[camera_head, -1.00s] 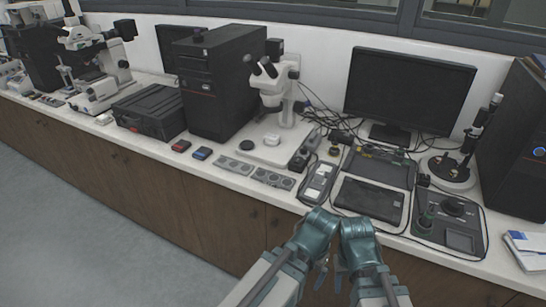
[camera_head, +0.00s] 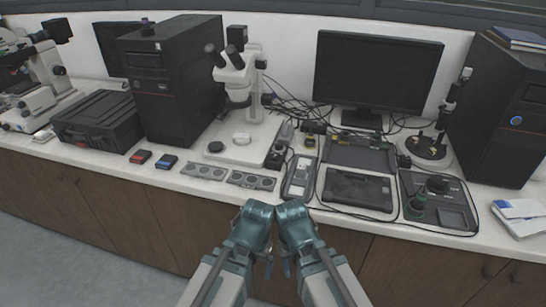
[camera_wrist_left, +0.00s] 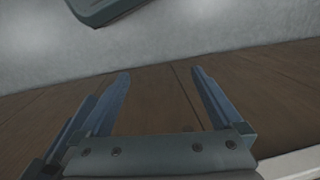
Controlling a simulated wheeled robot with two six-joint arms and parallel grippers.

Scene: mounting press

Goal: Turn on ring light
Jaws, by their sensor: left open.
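A white stereo microscope (camera_head: 238,75) stands on its pale base plate (camera_head: 238,145) on the bench. A dark ring-like part (camera_head: 238,98) sits around its lower lens; I cannot tell for sure that this is the ring light or whether it is lit. A small dark box (camera_head: 276,157) stands at the base's right edge. My left gripper (camera_head: 268,269) hangs in front of the bench edge, pointing down. In the left wrist view its jaws (camera_wrist_left: 160,76) are apart and empty. My right gripper (camera_head: 288,268) hangs close beside it, its jaws too small to read.
A black tower (camera_head: 170,90) stands left of the microscope, a monitor (camera_head: 375,72) to the right. Grey slotted plates (camera_head: 250,180), a grey handset (camera_head: 299,177), a dark tablet-like panel (camera_head: 357,190) and a control box with a knob (camera_head: 440,200) line the front. Cables lie behind.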

